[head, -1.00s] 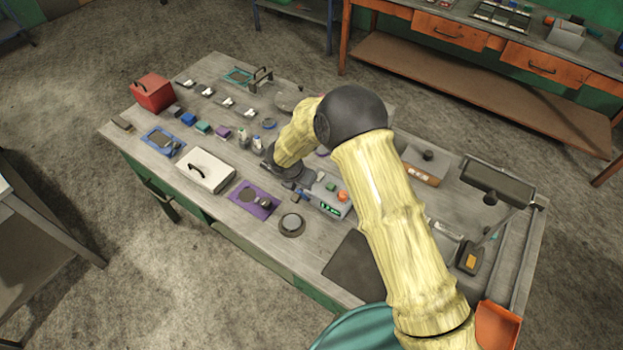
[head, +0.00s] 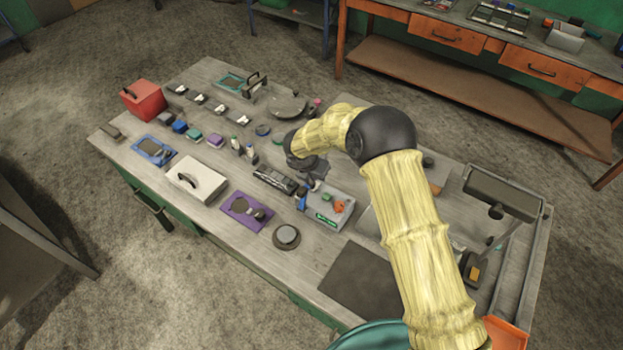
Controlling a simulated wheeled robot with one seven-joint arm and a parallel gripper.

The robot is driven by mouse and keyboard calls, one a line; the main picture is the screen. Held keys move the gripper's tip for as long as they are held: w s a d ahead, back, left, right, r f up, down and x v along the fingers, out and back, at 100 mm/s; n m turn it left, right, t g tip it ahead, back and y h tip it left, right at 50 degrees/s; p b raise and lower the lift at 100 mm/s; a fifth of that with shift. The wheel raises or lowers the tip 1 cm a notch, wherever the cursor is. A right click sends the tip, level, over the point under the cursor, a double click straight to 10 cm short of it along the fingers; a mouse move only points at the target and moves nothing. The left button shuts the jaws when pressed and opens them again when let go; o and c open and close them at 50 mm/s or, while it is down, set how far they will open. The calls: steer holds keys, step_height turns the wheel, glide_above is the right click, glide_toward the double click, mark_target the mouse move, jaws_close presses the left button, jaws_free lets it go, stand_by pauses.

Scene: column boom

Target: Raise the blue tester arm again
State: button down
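A grey tester box (head: 336,208) with a green display and an orange part stands near the table's middle. A small blue piece (head: 302,199), which looks like the tester's arm, stands at the box's left end; its exact tilt is too small to tell. My gripper (head: 314,181) is low over the table, just behind the blue piece and the box. My wrist hides most of the fingers, so I cannot tell whether they are open or touch anything.
A black slotted holder (head: 273,180) lies just left of my gripper. A purple plate (head: 246,212), a round grey disc (head: 286,236) and a white lidded box (head: 197,179) are nearby. A lamp-like head (head: 500,192) stands at right. A dark mat (head: 362,277) lies bare in front.

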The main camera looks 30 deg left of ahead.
steer(key=shift+w+f, duration=0.35)
steer(key=shift+w, duration=0.2)
steer(key=shift+w, duration=0.15)
steer(key=shift+s+a, duration=0.1)
steer(key=shift+s, duration=0.15)
steer(key=shift+r, duration=0.45)
steer(key=p+v, duration=0.2)
steer(key=v, duration=0.1)
steer(key=shift+s, duration=0.4)
steer(key=shift+w+r+b, duration=0.15)
steer(key=shift+w+b, duration=0.1)
steer(key=shift+b, duration=0.25)
steer(key=w+r+b, duration=0.3)
steer(key=w+r, duration=0.3)
steer(key=shift+w+d+r, duration=0.25)
steer(key=shift+d, duration=0.2)
steer(key=shift+w, duration=0.15)
steer(key=shift+f, duration=0.1)
